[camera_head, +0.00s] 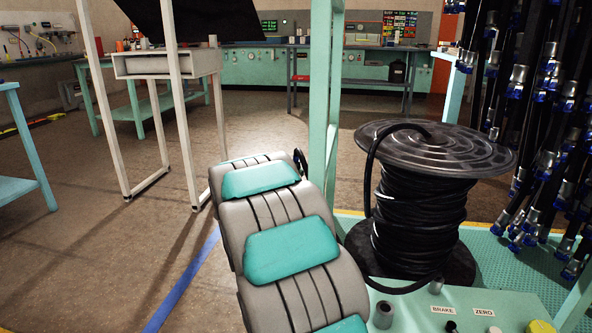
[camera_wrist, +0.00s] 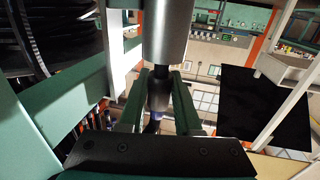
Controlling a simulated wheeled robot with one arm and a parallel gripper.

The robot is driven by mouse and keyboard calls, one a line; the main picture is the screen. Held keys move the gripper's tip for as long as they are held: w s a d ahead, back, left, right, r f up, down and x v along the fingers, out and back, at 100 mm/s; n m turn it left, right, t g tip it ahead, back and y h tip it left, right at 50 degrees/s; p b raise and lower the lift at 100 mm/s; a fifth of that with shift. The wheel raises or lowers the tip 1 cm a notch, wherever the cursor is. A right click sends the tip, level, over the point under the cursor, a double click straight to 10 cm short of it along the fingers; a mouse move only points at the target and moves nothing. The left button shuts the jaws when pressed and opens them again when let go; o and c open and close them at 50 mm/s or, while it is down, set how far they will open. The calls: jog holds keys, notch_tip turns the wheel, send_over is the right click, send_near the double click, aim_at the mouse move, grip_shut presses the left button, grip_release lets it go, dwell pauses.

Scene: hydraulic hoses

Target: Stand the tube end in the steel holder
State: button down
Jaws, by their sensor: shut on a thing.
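In the wrist view my gripper (camera_wrist: 160,100) is shut on a grey metal tube end (camera_wrist: 158,92). Its two green fingers press it from both sides. A wider grey steel cylinder (camera_wrist: 165,35) is in line with the held piece and runs out of the top of the view; I cannot tell whether it is part of it. A small bluish part shows below the fingers. In the head view a short grey steel cup with a dark opening (camera_head: 383,315), seemingly the holder, stands on the green panel. My gripper is hidden there behind my arm.
A reel (camera_head: 435,150) wound with black hose stands right of my arm, behind the panel (camera_head: 430,312) with BRAKE and ZERO labels. A green post (camera_head: 322,90) rises beside it. Hanging hoses (camera_head: 545,110) crowd the right. Open floor (camera_head: 120,230) lies left.

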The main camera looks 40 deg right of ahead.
jog(key=shift+f+b, duration=0.3)
jog(key=shift+f, duration=0.4)
jog(key=c, duration=0.5)
grip_release()
jog(key=shift+v, duration=3.9)
jog(key=shift+r, duration=0.1)
